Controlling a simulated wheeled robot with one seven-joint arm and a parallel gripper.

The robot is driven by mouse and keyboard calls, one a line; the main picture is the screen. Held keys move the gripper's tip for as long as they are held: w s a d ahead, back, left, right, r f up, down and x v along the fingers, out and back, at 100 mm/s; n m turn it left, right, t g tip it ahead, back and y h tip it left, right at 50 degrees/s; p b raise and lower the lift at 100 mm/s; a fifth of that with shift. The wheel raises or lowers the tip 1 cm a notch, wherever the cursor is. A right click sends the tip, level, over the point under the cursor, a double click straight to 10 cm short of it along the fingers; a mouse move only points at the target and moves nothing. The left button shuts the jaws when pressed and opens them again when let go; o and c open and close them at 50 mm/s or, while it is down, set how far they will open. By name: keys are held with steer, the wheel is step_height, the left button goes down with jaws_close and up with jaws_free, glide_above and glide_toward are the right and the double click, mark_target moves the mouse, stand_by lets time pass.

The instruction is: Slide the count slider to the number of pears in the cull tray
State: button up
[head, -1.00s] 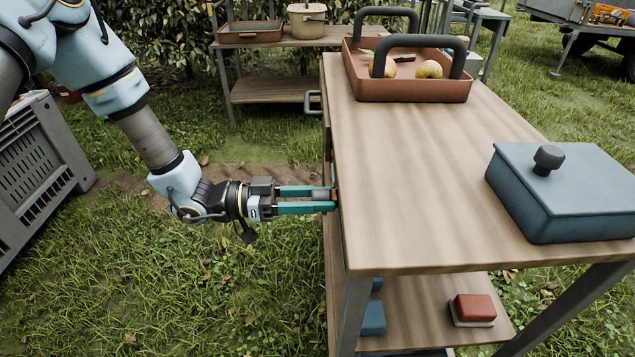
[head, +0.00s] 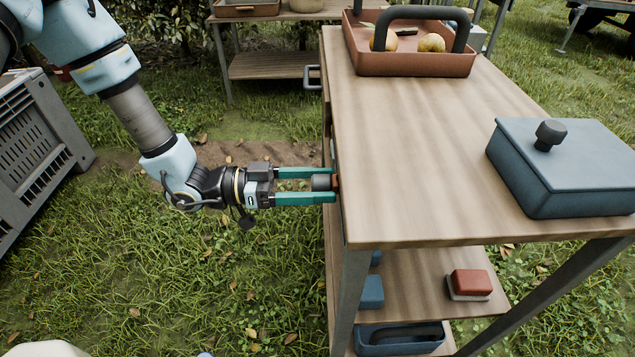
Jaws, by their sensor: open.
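The terracotta tray (head: 415,64) with dark handles stands at the far end of the table. Two yellowish pears (head: 431,43) (head: 384,40) show in it, with a small dark item behind them; its handle and wall may hide more. The slider's dark round knob (head: 321,182) sticks out from the table's left side, with an orange piece (head: 336,181) at its base. Its scale and numbers are not visible. My gripper (head: 322,185) is open, its teal fingers on either side of the knob, with a small gap visible.
A blue lidded box (head: 565,170) stands on the table's right. A grey crate (head: 35,150) stands at left. A metal handle (head: 312,77) juts from the table's left side.

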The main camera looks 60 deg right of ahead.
steer(key=b+v, duration=0.1)
steer(key=v, duration=0.9)
steer(key=shift+w+a, duration=0.25)
steer(key=shift+w, duration=0.05)
